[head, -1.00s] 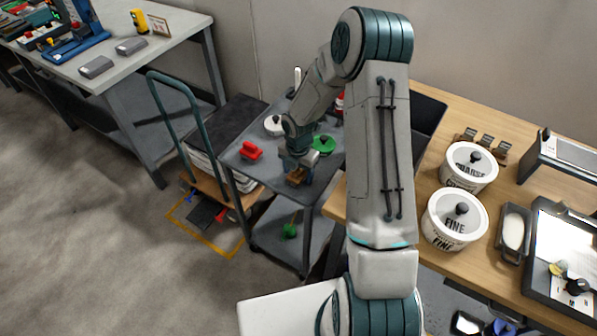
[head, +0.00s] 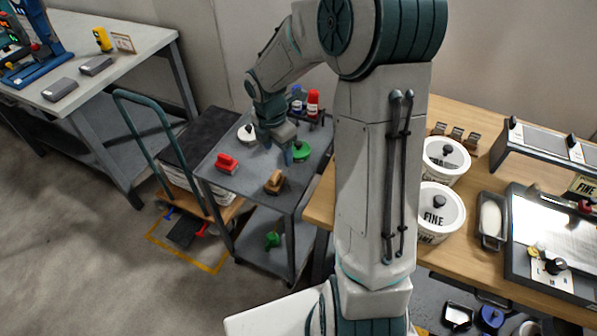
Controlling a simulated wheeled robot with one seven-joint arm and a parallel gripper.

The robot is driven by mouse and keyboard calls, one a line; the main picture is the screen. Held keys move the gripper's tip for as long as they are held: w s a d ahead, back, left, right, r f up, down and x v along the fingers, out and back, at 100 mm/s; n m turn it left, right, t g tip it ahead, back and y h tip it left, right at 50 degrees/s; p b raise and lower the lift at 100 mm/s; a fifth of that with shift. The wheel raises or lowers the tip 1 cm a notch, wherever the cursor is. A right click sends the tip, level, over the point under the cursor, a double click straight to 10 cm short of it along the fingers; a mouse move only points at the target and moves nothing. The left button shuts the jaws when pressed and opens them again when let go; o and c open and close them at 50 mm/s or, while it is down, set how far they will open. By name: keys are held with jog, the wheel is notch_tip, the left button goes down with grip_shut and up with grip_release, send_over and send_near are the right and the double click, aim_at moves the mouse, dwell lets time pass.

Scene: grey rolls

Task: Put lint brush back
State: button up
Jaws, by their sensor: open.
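A brown, wooden-looking block-shaped brush (head: 274,182), which I take to be the lint brush, rests on the top shelf of the grey cart (head: 240,181), near its front edge. My gripper (head: 287,152) is open above the shelf, behind and a little right of the brush and apart from it. Nothing shows between the fingers, though they are small here.
On the cart top are a red brush-like item (head: 227,163), a white round lid (head: 246,134) and red-capped bottles (head: 313,101). A green item (head: 272,240) lies on the lower shelf. The wooden bench (head: 321,205) with white tubs (head: 437,212) stands right.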

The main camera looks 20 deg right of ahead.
jog(key=s+r+m+t, duration=0.1)
jog(key=s+r+m, duration=0.5)
jog(key=s+m, duration=0.4)
jog(key=s+r+m+t, duration=0.1)
jog(key=s+r+m, duration=0.6)
jog(key=s+m, duration=0.4)
jog(key=shift+a+m+t+y, duration=0.3)
jog(key=shift+m+t+y, duration=0.1)
jog(key=shift+m, duration=0.4)
